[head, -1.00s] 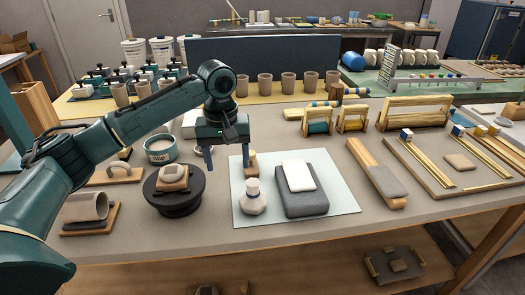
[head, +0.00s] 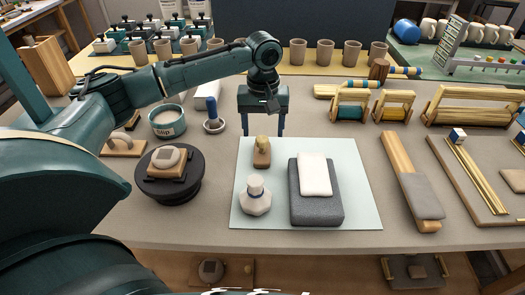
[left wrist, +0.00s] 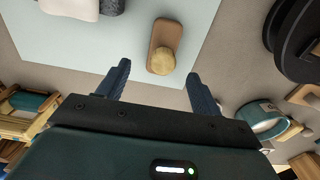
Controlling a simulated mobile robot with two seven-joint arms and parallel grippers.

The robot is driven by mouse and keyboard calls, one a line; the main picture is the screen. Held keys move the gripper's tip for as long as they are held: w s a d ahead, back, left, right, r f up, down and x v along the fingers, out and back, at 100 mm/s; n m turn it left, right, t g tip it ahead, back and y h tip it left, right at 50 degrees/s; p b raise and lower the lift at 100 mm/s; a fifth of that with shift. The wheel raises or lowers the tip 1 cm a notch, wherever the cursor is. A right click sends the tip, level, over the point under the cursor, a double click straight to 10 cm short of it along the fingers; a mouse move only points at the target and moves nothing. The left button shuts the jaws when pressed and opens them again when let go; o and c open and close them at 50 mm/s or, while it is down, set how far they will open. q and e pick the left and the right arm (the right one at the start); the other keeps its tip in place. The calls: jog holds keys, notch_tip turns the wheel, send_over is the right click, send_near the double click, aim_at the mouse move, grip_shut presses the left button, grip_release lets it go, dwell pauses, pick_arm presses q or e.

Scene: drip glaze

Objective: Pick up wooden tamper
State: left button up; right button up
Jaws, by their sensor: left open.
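The wooden tamper (head: 261,158), a small brown block with a rounded yellowish knob, stands on the pale blue-green mat (head: 350,218) near its back left corner. My left gripper (head: 263,132) is open and empty, its fingers pointing down just behind the tamper in the head view. In the left wrist view the tamper's block (left wrist: 165,35) and round knob lie just beyond and between the two spread fingertips (left wrist: 158,70), with nothing gripped. My right gripper is not in view.
A black turntable (head: 170,188) and slip tub (head: 167,121) are to the left. Brown cups (head: 297,52) stand behind.

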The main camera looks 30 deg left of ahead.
aim_at(262, 139)
pick_arm(q)
jog(key=shift+s+f, duration=0.2)
jog(key=shift+f, duration=1.3)
jog(key=shift+s+f, duration=0.2)
jog(key=shift+f, duration=1.3)
jog(key=shift+c, duration=0.5)
jog(key=c, duration=1)
